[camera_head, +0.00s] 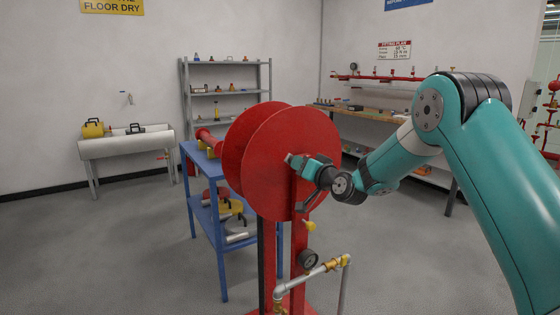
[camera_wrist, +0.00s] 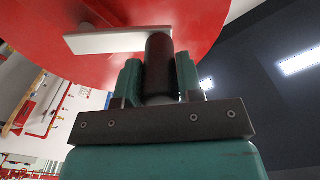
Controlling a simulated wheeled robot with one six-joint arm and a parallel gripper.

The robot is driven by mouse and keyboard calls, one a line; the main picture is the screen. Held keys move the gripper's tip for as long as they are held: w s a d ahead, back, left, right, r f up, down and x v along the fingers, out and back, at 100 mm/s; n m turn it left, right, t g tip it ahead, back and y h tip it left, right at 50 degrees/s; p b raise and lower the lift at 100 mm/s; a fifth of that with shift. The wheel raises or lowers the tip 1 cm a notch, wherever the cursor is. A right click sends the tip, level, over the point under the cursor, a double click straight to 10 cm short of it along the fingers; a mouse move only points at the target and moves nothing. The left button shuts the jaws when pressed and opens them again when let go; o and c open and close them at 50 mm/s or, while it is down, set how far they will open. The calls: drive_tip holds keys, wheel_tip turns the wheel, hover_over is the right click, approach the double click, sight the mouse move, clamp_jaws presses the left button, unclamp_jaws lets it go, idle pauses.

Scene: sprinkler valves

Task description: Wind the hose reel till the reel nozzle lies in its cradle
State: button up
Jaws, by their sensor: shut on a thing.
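The red hose reel (camera_head: 275,150) stands on a red post (camera_head: 268,245) in the middle of the head view. My gripper (camera_head: 296,163) is at the near face of the reel. In the wrist view its two teal fingers (camera_wrist: 158,80) are shut on the dark crank grip (camera_wrist: 159,58). The grip stands out from the end of a light grey crank arm (camera_wrist: 105,42) in front of the red disc (camera_wrist: 210,20). I cannot make out the nozzle, its cradle or the hose; a red tapered part (camera_head: 208,138) shows left of the reel, but I cannot tell what it is.
A blue cart (camera_head: 219,218) with parts on it stands left of and behind the reel. A workbench (camera_head: 385,116) and a grey shelf (camera_head: 230,92) stand behind. The left floor is clear.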

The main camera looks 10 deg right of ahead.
drive_tip(key=shift+d+f, duration=0.25)
drive_tip(key=shift+f, duration=0.1)
drive_tip(key=shift+w+d+r, duration=0.2)
drive_tip(key=shift+d+r, duration=0.45)
drive_tip(key=shift+r, duration=0.05)
drive_tip(key=shift+d, duration=0.1)
drive_tip(key=shift+w+d+r, duration=0.25)
drive_tip(key=shift+d+r, duration=0.15)
drive_tip(key=shift+d, duration=0.45)
drive_tip(key=shift+w+d+r, duration=0.2)
drive_tip(key=shift+d, duration=0.25)
drive_tip(key=shift+w+d+r, duration=0.15)
drive_tip(key=shift+d+r, duration=0.05)
drive_tip(key=shift+d, duration=0.25)
